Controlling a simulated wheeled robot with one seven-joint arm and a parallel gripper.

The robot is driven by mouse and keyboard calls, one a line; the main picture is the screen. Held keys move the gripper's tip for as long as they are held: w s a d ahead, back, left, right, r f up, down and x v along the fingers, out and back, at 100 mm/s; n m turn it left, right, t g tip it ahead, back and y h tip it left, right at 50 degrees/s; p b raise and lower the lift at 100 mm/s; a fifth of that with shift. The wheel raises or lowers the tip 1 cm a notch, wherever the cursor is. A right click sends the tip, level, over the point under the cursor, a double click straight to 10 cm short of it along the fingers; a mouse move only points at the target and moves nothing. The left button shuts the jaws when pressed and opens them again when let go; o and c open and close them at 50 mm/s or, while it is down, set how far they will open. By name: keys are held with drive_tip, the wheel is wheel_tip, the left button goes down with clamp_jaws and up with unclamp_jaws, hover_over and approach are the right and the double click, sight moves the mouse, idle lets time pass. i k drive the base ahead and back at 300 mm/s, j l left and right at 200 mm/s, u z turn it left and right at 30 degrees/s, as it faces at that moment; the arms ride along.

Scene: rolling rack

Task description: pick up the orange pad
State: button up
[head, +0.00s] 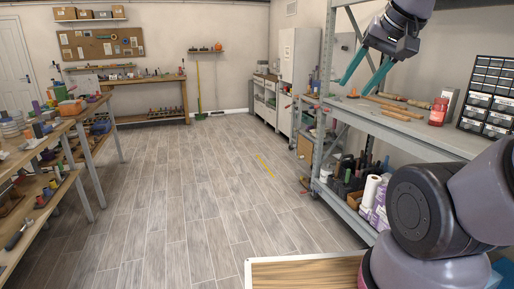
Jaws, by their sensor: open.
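A small orange thing (353,95), likely the orange pad, lies on the upper shelf (425,136) of the rolling rack at the right. It is too small to make out its shape well. My gripper (356,88) hangs from the upper right with its two teal fingers pointing down and to the left. The fingers are spread apart, with nothing seen between them. In the picture the fingertips are just above the orange thing. I cannot tell how far above the shelf they are.
Wooden tool handles (398,107), a red bottle (438,112) and a black drawer cabinet (488,92) stand or lie right of the orange thing. A rack post (325,75) rises at the left. Paper rolls (371,191) sit below. The floor is clear.

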sight(354, 93)
drive_tip(key=i+u, duration=0.2)
drive_tip(key=i, duration=0.85)
drive_tip(key=i+u, duration=0.2)
drive_tip(key=i, duration=0.85)
drive_tip(key=i+l+z, duration=0.1)
drive_tip(key=i+z, duration=0.25)
drive_tip(key=i, duration=0.25)
drive_tip(key=i+z, duration=0.4)
drive_tip(key=i, duration=0.2)
drive_tip(key=i+j+z, duration=0.35)
drive_tip(key=i, duration=0.2)
drive_tip(key=i+z, duration=0.35)
drive_tip(key=i, duration=0.2)
drive_tip(key=i+z, duration=0.3)
drive_tip(key=i, duration=0.25)
